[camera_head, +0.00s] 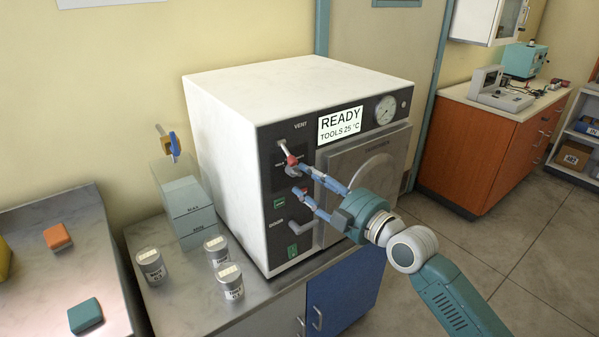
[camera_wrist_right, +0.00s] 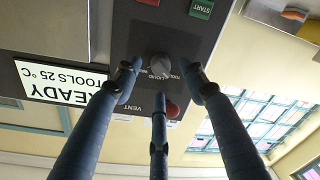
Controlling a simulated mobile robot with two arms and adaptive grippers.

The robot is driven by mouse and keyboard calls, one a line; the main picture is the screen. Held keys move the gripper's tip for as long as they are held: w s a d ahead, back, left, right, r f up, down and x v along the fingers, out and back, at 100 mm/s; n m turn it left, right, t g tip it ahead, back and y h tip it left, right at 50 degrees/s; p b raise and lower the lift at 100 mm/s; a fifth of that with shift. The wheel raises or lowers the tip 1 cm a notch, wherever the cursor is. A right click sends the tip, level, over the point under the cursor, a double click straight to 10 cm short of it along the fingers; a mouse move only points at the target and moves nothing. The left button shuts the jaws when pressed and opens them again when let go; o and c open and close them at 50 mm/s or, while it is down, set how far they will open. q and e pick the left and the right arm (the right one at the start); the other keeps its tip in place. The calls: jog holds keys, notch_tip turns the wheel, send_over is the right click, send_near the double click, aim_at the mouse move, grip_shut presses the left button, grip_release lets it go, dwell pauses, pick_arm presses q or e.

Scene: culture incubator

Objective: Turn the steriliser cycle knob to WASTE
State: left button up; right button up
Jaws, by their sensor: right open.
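The steriliser (camera_head: 250,95) is a white box with a dark front panel, and its screen (camera_head: 340,124) reads READY, TOOLS 25 °C. The cycle knob (camera_wrist_right: 159,66) is a small grey round knob on that panel, with small labels around it that I cannot fully read. In the head view the fingers partly hide it. My right gripper (camera_head: 297,179) is open in front of the panel. In the right wrist view its fingers (camera_wrist_right: 160,76) reach to either side of the knob, with a third finger below it. Contact cannot be told. My left gripper is not in view.
The red-tipped vent lever (camera_head: 291,158) is close to the upper finger. Green START button (camera_head: 280,203) and door handle (camera_head: 300,226) lie below. Lidded jars (camera_head: 230,280) and a clear water tank (camera_head: 190,207) stand left of the steriliser. Floor to the right is free.

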aim_at(299, 175)
jog(key=shift+x, duration=1.9)
grip_shut()
